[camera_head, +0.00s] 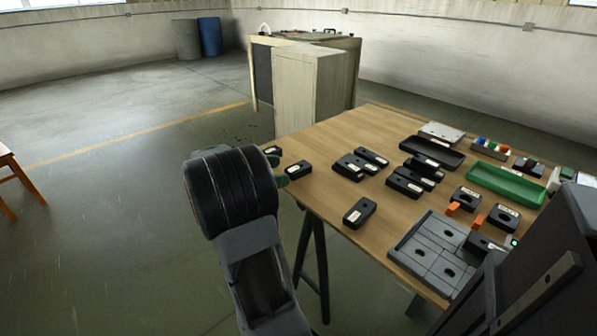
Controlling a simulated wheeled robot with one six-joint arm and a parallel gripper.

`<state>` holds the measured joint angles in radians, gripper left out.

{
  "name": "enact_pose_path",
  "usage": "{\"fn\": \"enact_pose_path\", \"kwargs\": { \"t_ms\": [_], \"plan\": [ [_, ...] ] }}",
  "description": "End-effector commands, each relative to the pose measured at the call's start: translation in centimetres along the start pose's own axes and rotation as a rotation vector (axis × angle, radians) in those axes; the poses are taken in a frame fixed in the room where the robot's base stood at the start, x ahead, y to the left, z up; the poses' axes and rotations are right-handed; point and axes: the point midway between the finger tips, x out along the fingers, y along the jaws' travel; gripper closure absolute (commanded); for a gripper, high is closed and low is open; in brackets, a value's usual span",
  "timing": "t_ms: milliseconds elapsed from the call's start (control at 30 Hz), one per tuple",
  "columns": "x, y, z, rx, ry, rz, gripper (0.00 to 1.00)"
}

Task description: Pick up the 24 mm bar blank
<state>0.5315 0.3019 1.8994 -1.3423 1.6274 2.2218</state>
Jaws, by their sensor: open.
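Several black blocks with white labels lie on the wooden table (330,135). The labels are too small to read, so I cannot tell which one is the 24 mm bar blank. One black block (299,169) lies near the table's left corner, and another (359,212) lies alone near the front edge. My gripper (278,169) is mostly hidden behind my dark wrist. Two green fingertip parts show apart at the left corner of the table, beside the nearest block. The gripper is open, and I see nothing held in it.
A grey fixture plate (425,257) lies at the table's front, with orange pieces (452,208) beside it. A green tray (506,184) and a black tray (432,152) lie farther back. A pale cabinet (310,90) stands behind the table. Open floor lies left.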

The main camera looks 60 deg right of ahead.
Motion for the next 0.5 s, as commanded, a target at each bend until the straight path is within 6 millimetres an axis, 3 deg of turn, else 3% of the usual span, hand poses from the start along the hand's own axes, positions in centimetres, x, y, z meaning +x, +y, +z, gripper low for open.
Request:
{"fn": "enact_pose_path", "kwargs": {
  "t_ms": [300,500],
  "plan": [
    [4.0,-0.3,-0.2,0.000,0.000,0.003,0.13],
    [5.0,-0.3,-0.3,-0.001,0.000,0.000,0.13]
  ]
}}
